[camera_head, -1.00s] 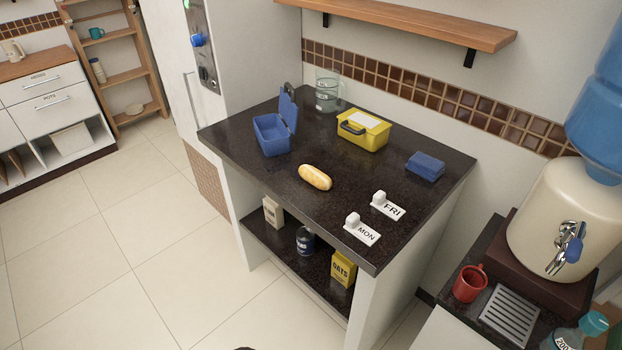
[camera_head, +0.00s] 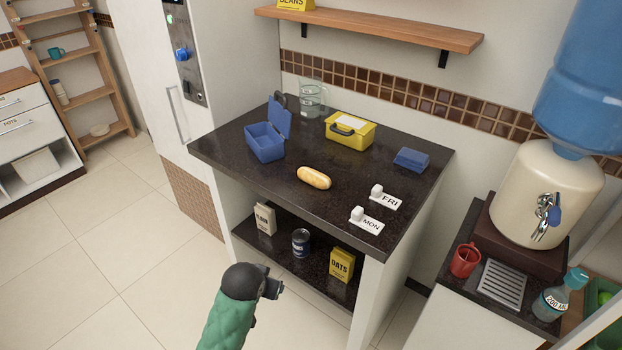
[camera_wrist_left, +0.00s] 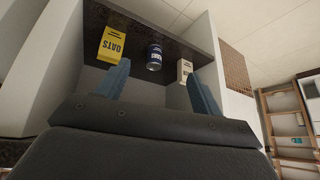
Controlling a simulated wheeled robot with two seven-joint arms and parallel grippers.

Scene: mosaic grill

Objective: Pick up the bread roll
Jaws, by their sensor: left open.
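The bread roll (camera_head: 314,177) lies on the dark countertop (camera_head: 240,176), near its front edge, between the open blue box and the day labels. My left gripper (camera_head: 274,289) is in front of the counter, below the top and well apart from the roll. In the left wrist view its two blue fingers (camera_wrist_left: 160,92) stand wide apart with nothing between them, facing the lower shelf. The roll does not show in the wrist view. My right gripper is not in view.
An open blue box (camera_head: 266,150), a yellow box (camera_head: 349,131), a small blue box (camera_head: 411,159) and a clear jug (camera_head: 311,98) stand on the counter. FRI (camera_head: 386,198) and MON (camera_head: 366,221) labels sit at the front right. Below are an oats box (camera_head: 341,264) and a can (camera_head: 300,242).

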